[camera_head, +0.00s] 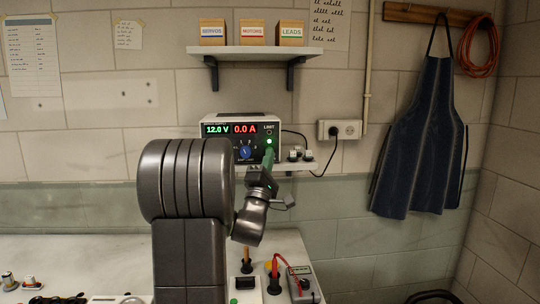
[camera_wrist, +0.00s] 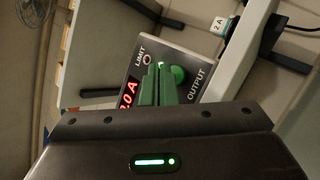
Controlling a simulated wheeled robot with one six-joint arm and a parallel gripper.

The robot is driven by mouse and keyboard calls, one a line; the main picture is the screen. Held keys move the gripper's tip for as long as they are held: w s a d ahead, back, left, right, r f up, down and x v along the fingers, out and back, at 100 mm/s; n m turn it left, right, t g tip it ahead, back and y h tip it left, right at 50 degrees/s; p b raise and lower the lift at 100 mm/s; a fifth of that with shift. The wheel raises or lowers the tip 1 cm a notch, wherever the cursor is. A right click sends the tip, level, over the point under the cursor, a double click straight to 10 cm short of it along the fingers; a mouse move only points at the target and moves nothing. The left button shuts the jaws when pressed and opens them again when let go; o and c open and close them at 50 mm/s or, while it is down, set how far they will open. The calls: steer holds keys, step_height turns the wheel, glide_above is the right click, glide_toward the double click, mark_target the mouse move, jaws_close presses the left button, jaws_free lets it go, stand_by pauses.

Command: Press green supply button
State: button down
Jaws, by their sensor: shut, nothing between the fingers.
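The power supply (camera_head: 210,143) stands on a small wall shelf, its display reading 12.0 V and 0.0 A. Its round green button (camera_wrist: 178,74) sits beside the OUTPUT label in the wrist view, partly hidden by my fingers. In the head view a bright green spot (camera_head: 270,142) shows at the button's place, below the LIMIT label. My gripper (camera_head: 268,156) has green fingers, shut and empty, with the tips (camera_wrist: 158,70) right in front of the panel beside the button. I cannot tell whether they touch it.
A blue knob (camera_head: 245,152) sits left of the button. A wall socket (camera_head: 340,130) with a plugged cable is to the right. A shelf (camera_head: 265,50) with labelled boxes hangs above. A multimeter (camera_head: 302,284) and red lead lie on the bench (camera_head: 290,242).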

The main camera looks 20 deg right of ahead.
steer(key=shift+s+a+b, duration=0.2)
steer(key=shift+s+b, duration=0.15)
steer(key=shift+s, duration=0.5)
steer(key=shift+s+a+b, duration=0.25)
steer(key=shift+s+b, duration=0.15)
steer(key=shift+s, duration=0.5)
steer(key=shift+s+a+b, duration=0.2)
steer(key=shift+s+b, duration=0.15)
steer(key=shift+s, duration=0.5)
